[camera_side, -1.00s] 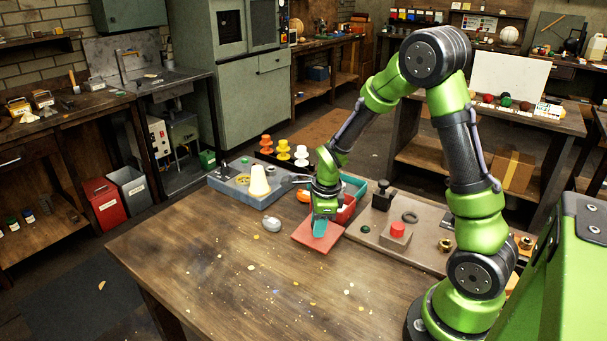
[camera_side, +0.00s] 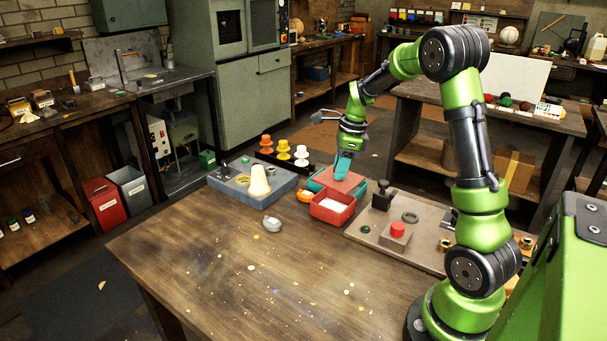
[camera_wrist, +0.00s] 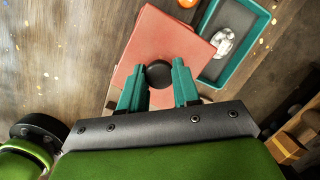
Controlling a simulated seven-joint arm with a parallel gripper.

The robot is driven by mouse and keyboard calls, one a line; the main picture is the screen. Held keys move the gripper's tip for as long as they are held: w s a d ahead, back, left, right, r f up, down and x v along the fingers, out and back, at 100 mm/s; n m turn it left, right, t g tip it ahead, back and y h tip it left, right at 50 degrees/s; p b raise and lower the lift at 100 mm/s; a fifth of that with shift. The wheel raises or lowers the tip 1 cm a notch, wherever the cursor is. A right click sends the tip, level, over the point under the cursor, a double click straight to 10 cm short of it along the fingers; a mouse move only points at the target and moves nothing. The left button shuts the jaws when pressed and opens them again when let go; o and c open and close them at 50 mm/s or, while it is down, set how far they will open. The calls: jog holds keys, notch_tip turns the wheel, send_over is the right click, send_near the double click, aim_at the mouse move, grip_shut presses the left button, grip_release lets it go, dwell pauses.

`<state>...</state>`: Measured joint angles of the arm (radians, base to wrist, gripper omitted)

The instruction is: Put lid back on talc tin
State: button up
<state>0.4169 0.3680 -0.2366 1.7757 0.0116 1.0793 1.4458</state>
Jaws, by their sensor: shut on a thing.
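My gripper (camera_side: 342,166) is shut on the dark round knob (camera_wrist: 158,74) of the flat red lid (camera_side: 346,181). In the side view it holds the lid over the teal tray (camera_side: 318,186), behind the open red talc tin (camera_side: 332,215). The tin shows white powder inside and has no lid on it. In the wrist view the gripper's teal fingers (camera_wrist: 158,82) stand either side of the knob, and the lid (camera_wrist: 160,40) covers much of what lies below. The teal tray (camera_wrist: 268,40) shows beside it, with a pale crumpled thing in it.
An orange ball (camera_side: 304,195) is left of the tin. A grey rounded thing (camera_side: 272,224) lies on the wooden table. A blue-grey block with a cream cone (camera_side: 258,181) stands at the left. A board with a red-topped block (camera_side: 397,231) lies at the right. The front table is clear.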

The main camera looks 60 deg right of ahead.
jog(key=shift+w+r+n, duration=0.35)
jog(key=shift+w+n, duration=0.05)
jog(key=shift+a+n+y, duration=0.2)
jog(key=shift+n+y, duration=0.1)
jog(key=shift+s+d+x, duration=0.1)
jog(key=shift+s+x, duration=0.05)
jog(key=shift+x, duration=0.85)
jog(key=shift+s+d+x, duration=0.15)
jog(key=shift+s+x, duration=0.05)
jog(key=shift+x, duration=0.8)
jog(key=shift+s+d+x, duration=0.1)
jog(key=shift+s+x, duration=0.05)
jog(key=shift+x, duration=0.9)
jog(key=shift+f, duration=0.25)
jog(key=o, duration=1.1)
jog(key=shift+o, duration=0.4)
jog(key=o, duration=0.4)
jog(key=shift+o, duration=0.2)
